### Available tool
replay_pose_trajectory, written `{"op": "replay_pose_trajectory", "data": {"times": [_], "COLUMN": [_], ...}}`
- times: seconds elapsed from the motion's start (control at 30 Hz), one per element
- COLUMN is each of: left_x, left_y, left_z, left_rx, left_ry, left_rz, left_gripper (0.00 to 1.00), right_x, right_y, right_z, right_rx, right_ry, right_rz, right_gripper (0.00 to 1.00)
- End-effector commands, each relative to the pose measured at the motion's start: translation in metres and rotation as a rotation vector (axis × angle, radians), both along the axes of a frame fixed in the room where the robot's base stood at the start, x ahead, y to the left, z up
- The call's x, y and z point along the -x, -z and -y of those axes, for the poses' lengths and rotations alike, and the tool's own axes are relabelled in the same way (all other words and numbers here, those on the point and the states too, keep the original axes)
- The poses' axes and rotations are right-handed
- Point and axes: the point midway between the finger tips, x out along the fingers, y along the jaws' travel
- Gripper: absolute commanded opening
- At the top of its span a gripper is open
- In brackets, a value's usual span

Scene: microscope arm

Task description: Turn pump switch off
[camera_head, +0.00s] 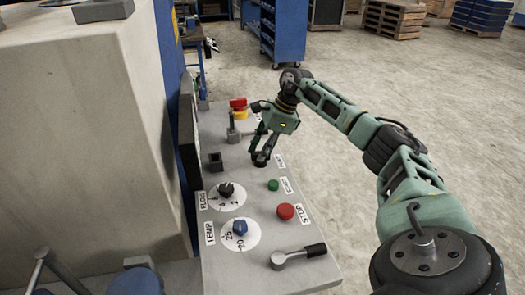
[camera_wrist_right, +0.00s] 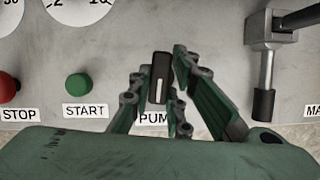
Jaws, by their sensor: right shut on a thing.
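The pump switch (camera_wrist_right: 158,86) is a small black knob with a white line. In the right wrist view it sits above the PUMP label, with its white line close to upright in the picture. My right gripper (camera_wrist_right: 160,82) has its fingers on both sides of the knob and is shut on it. In the head view, my right gripper (camera_head: 262,154) reaches down to the grey control panel (camera_head: 240,266), and its fingertips mostly hide the switch. The PUMP label is partly covered by a finger in the right wrist view. My left gripper is not in view.
Near the switch are a green START button (camera_head: 273,185), a red STOP button (camera_head: 286,211), a FLOW dial (camera_head: 226,189) and a blue TEMP dial (camera_head: 240,228). A lever (camera_head: 300,255) sits at the near end. A red-yellow switch (camera_head: 239,107) and another lever (camera_head: 232,129) stand farther back.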

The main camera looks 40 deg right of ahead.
Motion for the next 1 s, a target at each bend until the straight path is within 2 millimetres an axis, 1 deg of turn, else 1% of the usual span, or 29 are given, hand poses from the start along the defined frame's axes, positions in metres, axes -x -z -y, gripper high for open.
{"op": "replay_pose_trajectory", "data": {"times": [0.13,0.33,0.83,0.87,1.0], "left_x": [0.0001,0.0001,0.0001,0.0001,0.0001], "left_y": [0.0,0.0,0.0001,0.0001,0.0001], "left_z": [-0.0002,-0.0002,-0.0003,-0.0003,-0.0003], "left_rx": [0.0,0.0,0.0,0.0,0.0], "left_ry": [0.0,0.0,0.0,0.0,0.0], "left_rz": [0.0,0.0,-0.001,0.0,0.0], "left_gripper": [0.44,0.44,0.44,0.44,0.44], "right_x": [-0.0014,-0.0014,-0.001,-0.0011,-0.001], "right_y": [-0.0014,-0.0013,-0.001,-0.0011,-0.0008], "right_z": [0.0009,0.0015,0.002,0.002,0.0016], "right_rx": [0.001,0.003,0.004,0.004,0.004], "right_ry": [-0.063,-0.115,-0.13,-0.13,-0.129], "right_rz": [0.004,0.005,0.003,0.003,0.002], "right_gripper": [0.0,0.0,0.0,0.2,0.32]}}
